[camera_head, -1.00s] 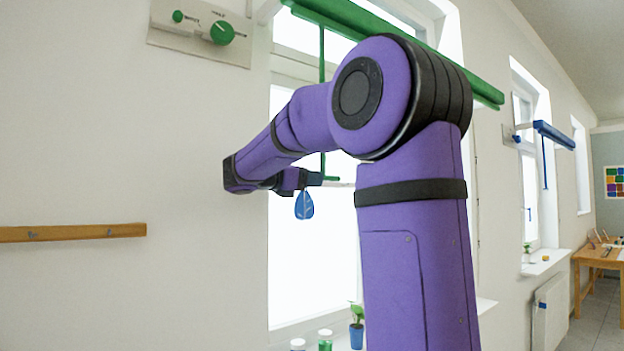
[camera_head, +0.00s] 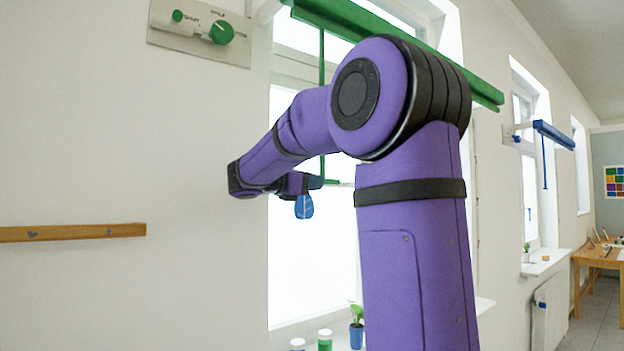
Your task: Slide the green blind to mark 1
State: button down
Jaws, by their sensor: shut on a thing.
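The green blind shows as a green rail (camera_head: 460,77) along the top of the near window, with a thin green rod (camera_head: 322,62) hanging from it. The rod's lower end has a short green crossbar (camera_head: 331,182). My gripper (camera_head: 320,182) is at this lower end, shut on the green handle; its fingertips are small and partly hidden. My purple arm covers part of the window and rail. I cannot make out a mark 1.
A wall panel with a green knob (camera_head: 221,32) is at upper left. A wooden rail (camera_head: 72,232) is on the left wall. Jars (camera_head: 325,341) and a potted plant (camera_head: 357,325) stand on the sill below. A blue blind rail (camera_head: 553,134) hangs farther right.

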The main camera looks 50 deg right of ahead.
notch_tip(320, 180, down, 24)
dwell(0.4)
jog(key=c, duration=1.1)
grip_release()
jog(key=shift+a, duration=0.1)
jog(key=v, duration=1)
jog(key=shift+a, duration=0.25)
jog(key=shift+w, duration=0.1)
